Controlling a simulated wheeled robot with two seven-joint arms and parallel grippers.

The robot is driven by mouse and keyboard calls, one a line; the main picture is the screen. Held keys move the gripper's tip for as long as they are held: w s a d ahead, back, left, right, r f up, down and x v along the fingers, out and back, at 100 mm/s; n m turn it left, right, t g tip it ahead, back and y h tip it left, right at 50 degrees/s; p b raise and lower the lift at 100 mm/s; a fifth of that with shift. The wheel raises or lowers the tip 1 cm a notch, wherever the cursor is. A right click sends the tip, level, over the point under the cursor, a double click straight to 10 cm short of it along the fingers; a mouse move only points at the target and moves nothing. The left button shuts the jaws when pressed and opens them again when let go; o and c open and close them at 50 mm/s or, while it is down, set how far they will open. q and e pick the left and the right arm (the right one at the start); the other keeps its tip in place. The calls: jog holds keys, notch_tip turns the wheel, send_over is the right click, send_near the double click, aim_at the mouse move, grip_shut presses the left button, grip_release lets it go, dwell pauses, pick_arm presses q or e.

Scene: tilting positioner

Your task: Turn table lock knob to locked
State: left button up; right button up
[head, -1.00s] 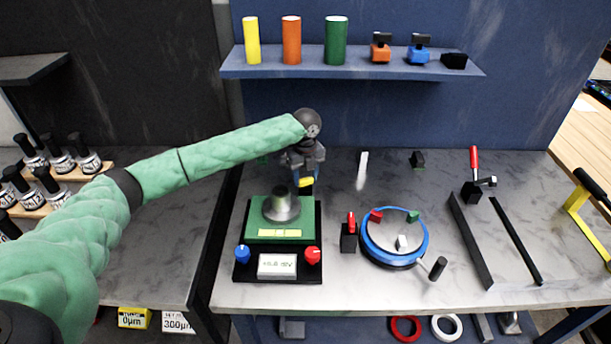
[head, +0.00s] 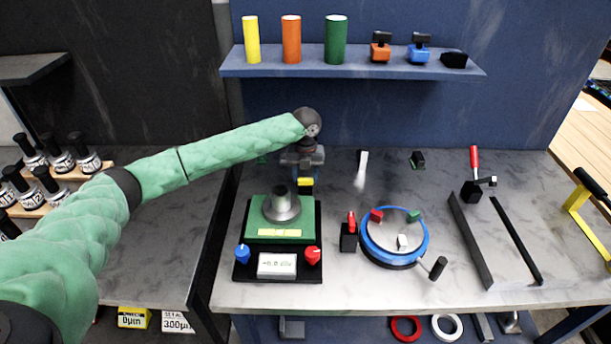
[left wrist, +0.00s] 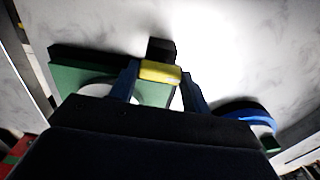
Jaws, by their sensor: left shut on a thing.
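A yellow knob (head: 306,182), which looks like the table lock knob, sits behind the right rear corner of the positioner with the green tilting table (head: 256,214). My left gripper (head: 305,176) comes down on it from above and is shut on it. In the left wrist view the yellow knob (left wrist: 160,72) is a short bar between my two blue fingers, with a black block (left wrist: 161,48) just beyond it. The green table (left wrist: 75,75) shows to the left there. Any lock marking is hidden or too small to read. My right gripper is in neither view.
A blue-rimmed turntable (head: 425,246) with small blocks stands to the right. A shelf (head: 350,67) with cylinders hangs behind.

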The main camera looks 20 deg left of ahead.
aim_at(306, 178)
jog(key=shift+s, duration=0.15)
pick_arm(q)
jog(key=o, duration=1)
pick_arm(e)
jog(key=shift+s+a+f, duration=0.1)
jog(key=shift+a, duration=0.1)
pick_arm(q)
jog(key=shift+r, duration=0.2)
jog(key=shift+r+b, duration=0.35)
jog(key=shift+b, duration=0.05)
notch_tip(306, 178, up, 5)
jog(key=shift+r+b, duration=0.2)
jog(key=shift+b, duration=0.9)
jog(key=shift+r, duration=0.65)
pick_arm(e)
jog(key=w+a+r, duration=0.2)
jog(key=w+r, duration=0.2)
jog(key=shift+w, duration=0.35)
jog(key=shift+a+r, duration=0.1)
